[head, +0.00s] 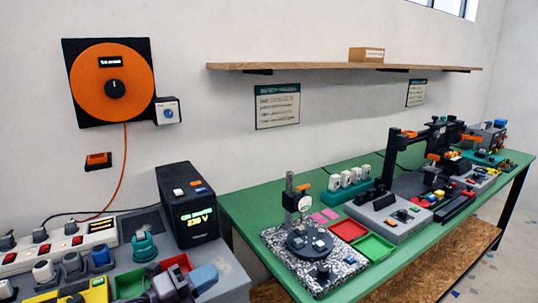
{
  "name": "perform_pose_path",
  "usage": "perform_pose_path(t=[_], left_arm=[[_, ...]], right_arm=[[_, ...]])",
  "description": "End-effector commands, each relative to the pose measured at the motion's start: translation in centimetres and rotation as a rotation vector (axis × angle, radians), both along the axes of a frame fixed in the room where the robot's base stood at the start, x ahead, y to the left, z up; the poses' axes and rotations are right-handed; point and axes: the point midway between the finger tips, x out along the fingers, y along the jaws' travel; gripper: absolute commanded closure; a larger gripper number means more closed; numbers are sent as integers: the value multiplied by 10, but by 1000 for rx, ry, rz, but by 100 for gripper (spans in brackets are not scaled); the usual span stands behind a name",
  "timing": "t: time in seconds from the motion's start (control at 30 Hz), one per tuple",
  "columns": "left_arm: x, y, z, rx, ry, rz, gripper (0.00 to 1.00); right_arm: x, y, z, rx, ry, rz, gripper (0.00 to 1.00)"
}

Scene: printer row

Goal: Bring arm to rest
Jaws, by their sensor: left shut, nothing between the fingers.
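My left gripper (172,287) shows at the bottom edge of the head view. It is shut and empty, low over the grey bench top beside the red and green trays. Most of my left arm is out of the picture. My right gripper is not in view.
A black display box (188,204) and a power strip (60,245) stand on the left bench. On the green table (245,205) are a speckled stone base (300,262) with a dial gauge, red and green trays, and a black-armed machine (390,165). A wooden shelf (330,66) hangs above.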

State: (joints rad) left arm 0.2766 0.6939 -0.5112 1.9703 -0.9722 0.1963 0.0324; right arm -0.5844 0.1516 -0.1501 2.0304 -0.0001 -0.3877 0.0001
Motion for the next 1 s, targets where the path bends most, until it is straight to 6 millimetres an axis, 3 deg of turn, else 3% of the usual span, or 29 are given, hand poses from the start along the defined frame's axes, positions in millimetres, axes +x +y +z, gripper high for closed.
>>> perform_pose_path(t=[0.23, 0.47, 0.7, 0.8, 1.0], left_arm=[[-13, 48, -13, -387, 272, 399, 100], [-48, 106, -59, -657, 599, 785, 100], [-124, 149, -123, -845, 1004, 1168, 100], [-163, 157, -144, -890, 1173, 1303, 100], [-218, 161, -166, -924, 1404, 1466, 100]], right_arm=[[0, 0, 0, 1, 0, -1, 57], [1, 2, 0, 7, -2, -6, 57], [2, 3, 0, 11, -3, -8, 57], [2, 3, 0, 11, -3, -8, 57], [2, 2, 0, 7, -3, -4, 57]])
